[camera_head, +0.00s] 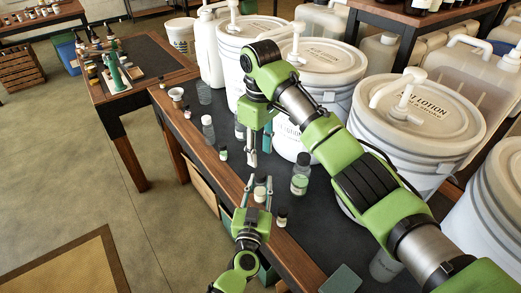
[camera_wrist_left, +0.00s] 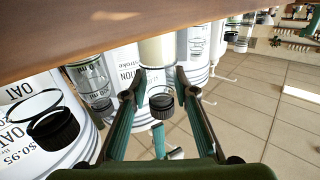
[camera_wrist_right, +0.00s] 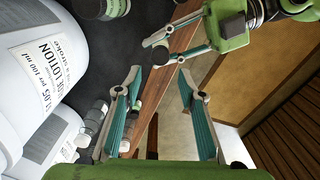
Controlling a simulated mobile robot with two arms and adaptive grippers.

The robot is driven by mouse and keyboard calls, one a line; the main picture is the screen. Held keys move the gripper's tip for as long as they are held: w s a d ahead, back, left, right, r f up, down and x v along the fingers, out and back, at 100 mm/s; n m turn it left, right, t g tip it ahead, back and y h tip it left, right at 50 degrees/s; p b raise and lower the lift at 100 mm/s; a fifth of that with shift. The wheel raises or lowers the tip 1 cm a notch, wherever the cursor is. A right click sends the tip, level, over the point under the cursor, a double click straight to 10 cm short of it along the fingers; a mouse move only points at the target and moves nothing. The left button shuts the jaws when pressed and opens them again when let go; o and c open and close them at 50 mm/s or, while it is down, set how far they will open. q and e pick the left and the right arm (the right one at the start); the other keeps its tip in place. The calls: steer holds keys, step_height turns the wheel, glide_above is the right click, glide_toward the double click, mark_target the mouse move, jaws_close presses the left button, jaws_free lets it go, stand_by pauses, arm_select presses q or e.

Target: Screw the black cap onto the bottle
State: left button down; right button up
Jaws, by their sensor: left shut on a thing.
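My left gripper (camera_head: 258,188) is shut on a small cream bottle (camera_head: 260,194), near the table's front edge. In the left wrist view the bottle (camera_wrist_left: 157,50) stands between the fingertips. A black cap (camera_wrist_left: 162,102) shows in line with one end of it; I cannot tell whether it is seated or threaded. In the right wrist view, a pale round part of the bottle (camera_wrist_right: 154,56) shows between the left fingers. My right gripper (camera_head: 258,160) is open, fingers pointing down, just above and behind the left one. It holds nothing that I can see.
A clear bottle with green contents (camera_head: 300,180) stands right of the grippers. Large white lotion buckets (camera_head: 420,115) line the table's back. Other bottles (camera_head: 208,130) stand left. Open floor lies in front.

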mark_target(260, 174)
steer(key=shift+d+n, duration=0.1)
steer(key=shift+n, duration=0.5)
steer(key=shift+f, duration=4)
steer(key=shift+c, duration=0.4)
jaws_close()
steer(key=shift+o, duration=1.1)
jaws_free()
